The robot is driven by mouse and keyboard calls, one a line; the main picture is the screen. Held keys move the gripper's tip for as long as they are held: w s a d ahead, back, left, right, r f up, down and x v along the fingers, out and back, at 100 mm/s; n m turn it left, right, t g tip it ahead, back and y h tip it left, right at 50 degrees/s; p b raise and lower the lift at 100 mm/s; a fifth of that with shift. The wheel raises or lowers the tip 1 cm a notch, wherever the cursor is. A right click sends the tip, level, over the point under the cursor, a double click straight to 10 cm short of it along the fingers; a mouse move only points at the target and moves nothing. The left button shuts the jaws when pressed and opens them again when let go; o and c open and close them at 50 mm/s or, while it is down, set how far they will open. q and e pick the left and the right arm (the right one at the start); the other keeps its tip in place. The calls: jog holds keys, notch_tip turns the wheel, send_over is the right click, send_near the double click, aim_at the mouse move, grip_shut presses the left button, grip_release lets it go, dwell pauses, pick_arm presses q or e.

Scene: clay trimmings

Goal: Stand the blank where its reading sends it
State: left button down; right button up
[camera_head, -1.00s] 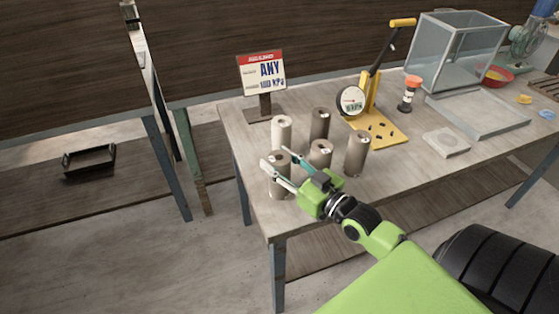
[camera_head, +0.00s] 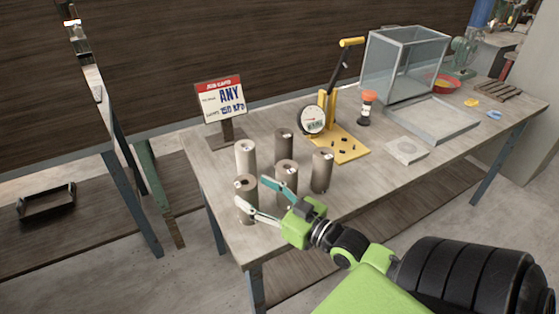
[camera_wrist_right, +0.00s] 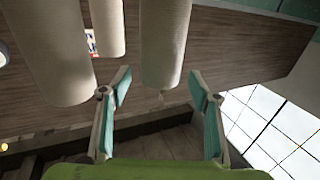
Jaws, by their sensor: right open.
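Several upright cylindrical blanks stand grouped on the table: a pale one (camera_head: 245,160), a dark one at the back (camera_head: 284,144), a brown one on the right (camera_head: 322,172), a middle one (camera_head: 285,176) and a front-left one (camera_head: 246,205). My right gripper (camera_head: 251,192) is open at the front-left blank, with one finger crossing in front of it. In the wrist view a blank (camera_wrist_right: 164,40) shows ahead between the open fingers (camera_wrist_right: 158,86); contact cannot be told. A yellow tester (camera_head: 352,150) with a gauge (camera_head: 311,120) stands behind. My left gripper is out of view.
A sign (camera_head: 220,100) reading "ANY" and "150 kPa" stands at the table's back left. A black bin (camera_head: 45,203) sits far left.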

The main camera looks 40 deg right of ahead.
jog(key=s+d, duration=0.1)
jog(key=s, duration=0.6)
jog(key=shift+s+b, duration=0.4)
jog(key=shift+d, duration=0.1)
